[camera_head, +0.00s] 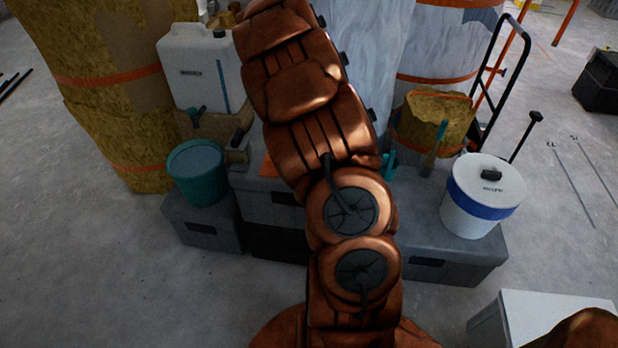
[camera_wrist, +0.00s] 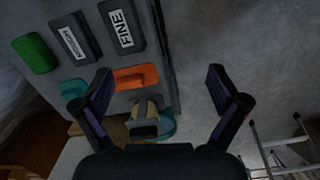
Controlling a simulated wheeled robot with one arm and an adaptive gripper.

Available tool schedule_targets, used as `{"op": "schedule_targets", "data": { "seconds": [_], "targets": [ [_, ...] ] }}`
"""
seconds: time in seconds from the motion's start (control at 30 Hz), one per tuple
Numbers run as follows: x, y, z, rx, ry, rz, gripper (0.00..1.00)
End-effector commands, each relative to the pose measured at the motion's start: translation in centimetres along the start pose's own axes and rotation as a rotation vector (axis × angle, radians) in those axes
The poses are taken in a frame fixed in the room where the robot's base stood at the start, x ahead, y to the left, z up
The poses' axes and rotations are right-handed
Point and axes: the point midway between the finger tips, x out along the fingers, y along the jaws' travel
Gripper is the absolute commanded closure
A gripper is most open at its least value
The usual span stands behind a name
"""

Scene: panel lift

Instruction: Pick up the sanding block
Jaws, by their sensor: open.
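In the wrist view, several small blocks lie on a grey case top (camera_wrist: 160,52). Two are dark with white labels: the block marked FINE (camera_wrist: 122,27) and the block marked MEDIUM (camera_wrist: 73,38). A green block (camera_wrist: 35,53), an orange block (camera_wrist: 135,76) and a teal block (camera_wrist: 73,89) lie around them. I cannot tell for certain which is the sanding block. My gripper (camera_wrist: 158,80) is open and empty, its fingers spread on both sides of the orange block in the picture, apart from it. In the head view my arm hides the gripper and most of the blocks.
In the head view, a teal bucket (camera_head: 197,173), a white jug (camera_head: 199,68) and a white lidded bucket (camera_head: 484,195) stand on or by the grey cases. Wrapped rolls (camera_head: 105,90) rise behind. A white table (camera_head: 540,315) is at the lower right.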

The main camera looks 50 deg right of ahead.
Motion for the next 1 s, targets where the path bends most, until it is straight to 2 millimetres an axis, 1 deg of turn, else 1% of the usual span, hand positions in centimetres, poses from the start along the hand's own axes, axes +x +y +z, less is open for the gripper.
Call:
{"op": "schedule_targets", "data": {
  "seconds": [0.03,0.1,0.2,0.3,0.4,0.5,0.7,0.9,1.0],
  "targets": [
    [2.4,1.4,0.1,-0.021,0.005,-0.006,0.03],
    [4.5,3.1,0.1,-0.064,0.015,-0.006,0.03],
    [7.0,5.0,0.1,-0.117,0.031,-0.009,0.03],
    [8.8,6.3,0.1,-0.156,0.046,-0.01,0.03],
    [9.8,7.0,0.1,-0.184,0.055,-0.009,0.03],
    [10.5,7.3,0.1,-0.195,0.059,-0.011,0.03],
    [12.3,7.3,0.0,-0.198,0.06,-0.014,0.03],
    [13.3,7.4,-0.1,-0.197,0.06,-0.01,0.03],
    [14.2,7.4,-0.1,-0.196,0.06,-0.01,0.03]
  ]
}}
